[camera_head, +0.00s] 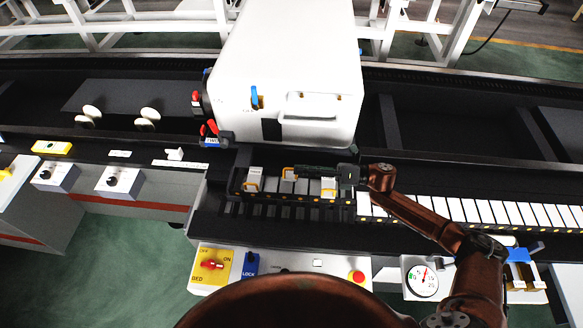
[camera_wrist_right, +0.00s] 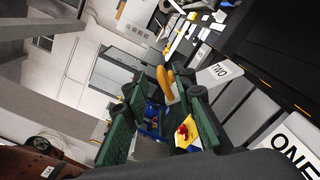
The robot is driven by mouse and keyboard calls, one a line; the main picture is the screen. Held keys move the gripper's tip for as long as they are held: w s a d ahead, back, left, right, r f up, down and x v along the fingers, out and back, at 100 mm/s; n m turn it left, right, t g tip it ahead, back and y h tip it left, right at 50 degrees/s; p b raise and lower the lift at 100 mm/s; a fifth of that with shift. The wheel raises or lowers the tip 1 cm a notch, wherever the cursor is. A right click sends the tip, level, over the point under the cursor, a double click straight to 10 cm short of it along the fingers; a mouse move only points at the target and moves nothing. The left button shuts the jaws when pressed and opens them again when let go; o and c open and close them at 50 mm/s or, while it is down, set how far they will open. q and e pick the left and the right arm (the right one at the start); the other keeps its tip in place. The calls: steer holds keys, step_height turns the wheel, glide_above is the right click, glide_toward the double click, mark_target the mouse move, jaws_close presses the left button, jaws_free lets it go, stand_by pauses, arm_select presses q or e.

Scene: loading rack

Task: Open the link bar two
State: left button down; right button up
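Link bar two is the block labelled TWO (camera_wrist_right: 222,72) in the right wrist view, with an orange handle (camera_wrist_right: 172,88) on it. In the head view it appears to be the middle white block (camera_head: 288,173) of the short row; its label is unreadable there. My right gripper (camera_head: 302,171) reaches in from the right with its fingertips at that block. In the wrist view its green fingers (camera_wrist_right: 165,90) are apart, one on each side of the orange handle, with gaps visible. Contact is unclear. My left gripper is not in view.
A block labelled ONE (camera_wrist_right: 295,152) is close beside the right gripper. Another handled block (camera_head: 253,181) stands left of link bar two. A white machine housing (camera_head: 295,60) rises behind the row. A front panel has a yellow BED switch (camera_head: 210,265) and a gauge (camera_head: 422,280).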

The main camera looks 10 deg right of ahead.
mark_target(291, 169)
steer(key=x, duration=0.4)
steer(key=shift+p, duration=0.3)
steer(key=shift+c, duration=0.3)
jaws_close()
